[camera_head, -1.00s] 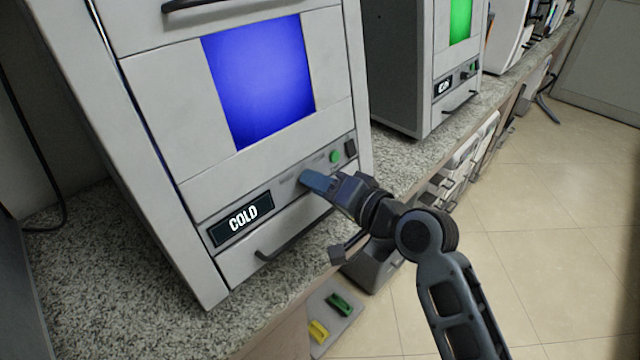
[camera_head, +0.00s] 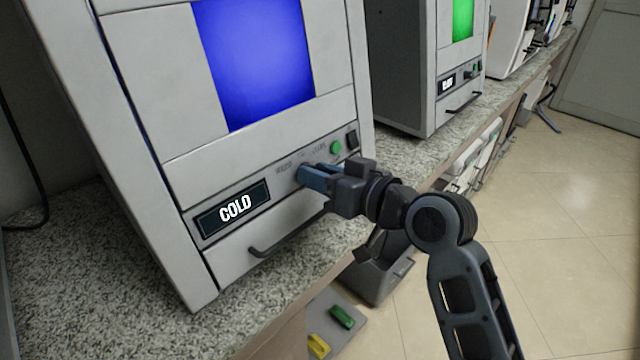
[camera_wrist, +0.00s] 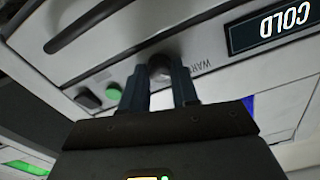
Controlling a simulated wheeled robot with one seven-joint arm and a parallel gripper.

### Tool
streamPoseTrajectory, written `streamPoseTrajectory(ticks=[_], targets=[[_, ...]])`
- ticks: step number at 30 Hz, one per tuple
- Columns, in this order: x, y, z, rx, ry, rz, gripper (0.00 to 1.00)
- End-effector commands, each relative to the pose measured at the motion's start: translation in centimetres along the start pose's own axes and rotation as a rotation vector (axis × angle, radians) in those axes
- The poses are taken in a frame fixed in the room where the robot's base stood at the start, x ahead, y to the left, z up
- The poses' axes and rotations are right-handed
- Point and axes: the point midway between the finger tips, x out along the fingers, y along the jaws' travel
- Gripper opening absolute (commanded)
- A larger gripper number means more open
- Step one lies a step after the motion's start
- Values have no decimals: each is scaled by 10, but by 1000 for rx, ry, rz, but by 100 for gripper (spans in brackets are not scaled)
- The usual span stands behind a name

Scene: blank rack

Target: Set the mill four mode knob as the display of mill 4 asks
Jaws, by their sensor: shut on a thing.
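The near mill (camera_head: 180,165) is a light grey cabinet with a glowing blue window (camera_head: 255,65). Its display (camera_head: 234,209) reads COLD. The mode knob (camera_wrist: 159,68) is a dark round knob on its panel, seen between my fingers in the wrist view. My gripper (camera_head: 308,176) is at the panel, shut on the knob; its two blue-grey fingers also show in the wrist view (camera_wrist: 160,85). Lettering beside the knob begins WAR in the wrist view; the other labels are too small or hidden. Where the knob points cannot be told.
A green button (camera_head: 336,147) and a black switch (camera_head: 351,139) sit right of the knob. A dark handle (camera_head: 285,240) sticks out below. Another cabinet (camera_head: 405,90) with a green window stands behind. A speckled counter (camera_head: 100,270) carries them; floor (camera_head: 560,250) is open at right.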

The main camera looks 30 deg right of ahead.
Motion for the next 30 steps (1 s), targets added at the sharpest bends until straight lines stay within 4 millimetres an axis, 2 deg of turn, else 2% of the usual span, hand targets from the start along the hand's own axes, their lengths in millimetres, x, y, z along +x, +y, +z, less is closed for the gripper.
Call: streamPoseTrajectory(ticks=[12,30], targets=[[0,1,1,-233,0,-5,0],[0,1,0,-282,-1,-6,0]])
